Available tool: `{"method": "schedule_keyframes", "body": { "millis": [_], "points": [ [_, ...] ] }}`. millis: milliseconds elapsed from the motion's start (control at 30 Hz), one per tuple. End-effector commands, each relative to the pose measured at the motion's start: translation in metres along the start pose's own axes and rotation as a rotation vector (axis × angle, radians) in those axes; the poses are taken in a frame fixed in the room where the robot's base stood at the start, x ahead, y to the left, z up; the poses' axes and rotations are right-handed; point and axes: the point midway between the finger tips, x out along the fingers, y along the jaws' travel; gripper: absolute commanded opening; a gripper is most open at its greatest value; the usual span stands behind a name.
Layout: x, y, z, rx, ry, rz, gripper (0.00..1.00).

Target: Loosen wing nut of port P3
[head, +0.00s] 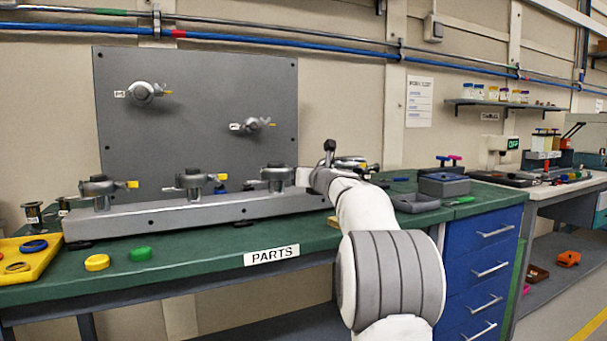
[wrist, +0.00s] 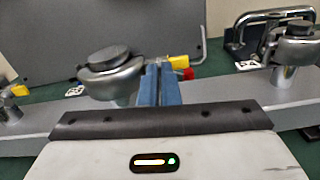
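A row of metal clamps with wing nuts stands on a long grey rail (head: 205,213). My arm reaches to the right side of the third clamp from the left (head: 277,176), hiding its wing nut in the head view. In the wrist view this clamp (wrist: 110,78) stands just left of my gripper (wrist: 161,72). The blue fingers are close together with a narrow gap. The wing nut's yellow and red end (wrist: 186,74) shows just right of and behind them. Whether the fingers grip it is hidden. No port label is readable enough to confirm P3.
Neighbouring clamps flank it: one at left (head: 192,182), another at right (wrist: 296,48). A grey upright panel (head: 200,75) with two more clamps stands behind. A yellow tray (head: 30,266) and yellow and green caps (head: 141,254) lie at left. Grey bins (head: 443,186) stand at right.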

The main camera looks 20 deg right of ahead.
Motion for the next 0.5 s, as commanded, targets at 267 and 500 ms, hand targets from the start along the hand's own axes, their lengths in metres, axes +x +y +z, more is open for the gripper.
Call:
{"method": "schedule_keyframes", "body": {
  "millis": [267,500],
  "points": [
    [0.0004,0.0012,0.0013,0.001,-0.002,0.002,0.16],
    [0.0005,0.0014,0.0004,0.001,-0.001,0.003,0.25]
  ]
}}
